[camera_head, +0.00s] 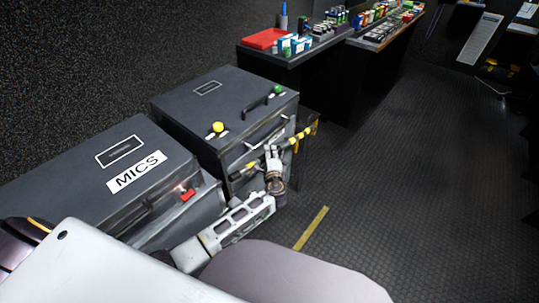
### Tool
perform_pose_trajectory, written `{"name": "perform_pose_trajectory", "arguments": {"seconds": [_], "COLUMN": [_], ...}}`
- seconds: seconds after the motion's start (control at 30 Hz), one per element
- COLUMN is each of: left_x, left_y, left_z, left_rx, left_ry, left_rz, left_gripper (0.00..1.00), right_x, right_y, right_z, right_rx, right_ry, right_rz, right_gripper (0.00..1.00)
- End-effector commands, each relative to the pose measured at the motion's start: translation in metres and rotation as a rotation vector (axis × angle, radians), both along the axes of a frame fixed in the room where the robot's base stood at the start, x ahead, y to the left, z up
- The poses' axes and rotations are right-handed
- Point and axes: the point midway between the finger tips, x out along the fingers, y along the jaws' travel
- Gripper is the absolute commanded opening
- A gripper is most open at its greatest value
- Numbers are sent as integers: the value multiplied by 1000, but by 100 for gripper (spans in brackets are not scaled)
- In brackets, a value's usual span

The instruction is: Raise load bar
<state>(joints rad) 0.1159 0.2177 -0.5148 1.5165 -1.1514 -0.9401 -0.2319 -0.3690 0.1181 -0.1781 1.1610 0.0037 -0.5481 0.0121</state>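The load bar (302,134) is a yellow and black striped bar. It runs across the front of the dark case (228,112), with its right end standing out past the case's corner. My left gripper (272,152) is at the front of this case, at the middle of the bar, and hides part of it. The fingers are small here, so I cannot tell whether they are closed around the bar or only beside it. My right gripper is not in view.
A second dark case labelled MICS (136,172), with a red latch, stands at the left. A black counter (292,62) with a red tray and small items is at the back. The dark floor (400,170) at the right is clear; a yellow strip (311,229) marks it.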

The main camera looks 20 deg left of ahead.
Motion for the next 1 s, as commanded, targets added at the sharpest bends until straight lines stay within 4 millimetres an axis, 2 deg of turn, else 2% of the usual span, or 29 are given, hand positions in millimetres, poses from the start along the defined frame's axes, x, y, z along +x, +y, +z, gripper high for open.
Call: {"name": "perform_pose_trajectory", "arguments": {"seconds": [0.1,0.57,0.77,1.0], "left_x": [0,-4,-16,-40], "left_y": [0,-2,-8,-20], "left_z": [0,0,2,7], "left_rx": [0,0,-1,-1], "left_ry": [0,0,1,2], "left_rz": [0,0,-2,-1], "left_gripper": [46,46,46,46], "right_x": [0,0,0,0], "right_y": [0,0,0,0], "right_z": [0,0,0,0], "right_rx": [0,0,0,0], "right_ry": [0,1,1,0], "right_rz": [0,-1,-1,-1], "right_gripper": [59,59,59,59]}}
